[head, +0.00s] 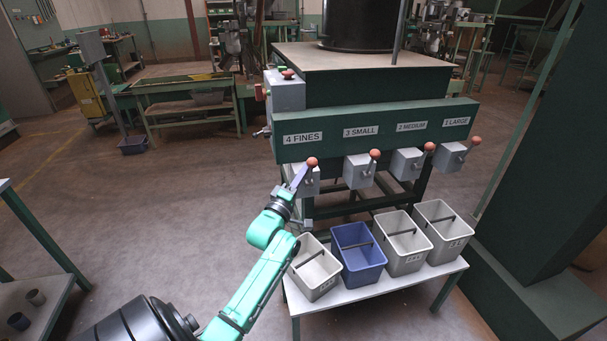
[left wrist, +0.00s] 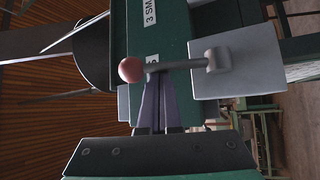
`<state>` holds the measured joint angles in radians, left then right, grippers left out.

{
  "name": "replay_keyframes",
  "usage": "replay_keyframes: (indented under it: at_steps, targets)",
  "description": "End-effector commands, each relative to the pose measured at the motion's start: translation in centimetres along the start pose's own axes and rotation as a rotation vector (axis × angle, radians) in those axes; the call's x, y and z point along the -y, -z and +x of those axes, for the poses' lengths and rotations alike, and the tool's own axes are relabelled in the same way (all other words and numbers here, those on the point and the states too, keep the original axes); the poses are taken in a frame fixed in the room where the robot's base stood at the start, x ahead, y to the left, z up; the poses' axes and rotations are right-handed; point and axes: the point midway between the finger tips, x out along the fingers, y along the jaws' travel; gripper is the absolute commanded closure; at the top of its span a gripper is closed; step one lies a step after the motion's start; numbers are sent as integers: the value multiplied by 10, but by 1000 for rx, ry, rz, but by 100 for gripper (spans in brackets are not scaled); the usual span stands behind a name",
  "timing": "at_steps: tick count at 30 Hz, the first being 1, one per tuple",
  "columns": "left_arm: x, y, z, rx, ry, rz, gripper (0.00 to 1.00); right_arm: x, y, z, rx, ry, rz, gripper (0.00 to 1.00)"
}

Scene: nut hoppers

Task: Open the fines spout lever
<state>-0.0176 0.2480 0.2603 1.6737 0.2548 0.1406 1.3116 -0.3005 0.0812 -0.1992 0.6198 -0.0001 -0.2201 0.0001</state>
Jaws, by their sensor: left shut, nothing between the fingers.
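The fines spout lever has an orange-red ball knob (head: 311,162) and stands at the grey spout box (head: 309,182) under the "4 FINES" label (head: 303,138), leftmost of the row. In the left wrist view its knob (left wrist: 131,69) is at the left, with a grey rod running right to a pivot on the spout box (left wrist: 240,62). My left gripper (head: 301,173) is shut and empty, its tips close at the lever. In the left wrist view its fingers (left wrist: 157,88) end at the rod beside the knob; whether they touch is unclear. My right gripper is out of view.
Three similar levers, small (head: 375,155), medium (head: 430,147) and large (head: 476,140), stand to the right. Below, grey bins (head: 314,290) and one blue bin (head: 345,262) stand on a white bench (head: 440,280). A green column (head: 540,150) rises at the right.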

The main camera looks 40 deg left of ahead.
Motion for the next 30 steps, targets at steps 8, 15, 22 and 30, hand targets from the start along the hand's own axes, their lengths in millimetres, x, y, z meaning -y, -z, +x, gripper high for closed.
replay_keyframes:
  at_steps: [8,15,22,30]
  targets:
    - [2,-2,-2,1,-30,25,100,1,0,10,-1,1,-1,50]
    - [4,-6,-6,1,-74,61,100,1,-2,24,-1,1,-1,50]
    - [11,-13,-15,3,-176,147,100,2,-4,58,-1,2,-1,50]
    - [16,-22,-25,2,-345,291,100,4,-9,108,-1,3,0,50]
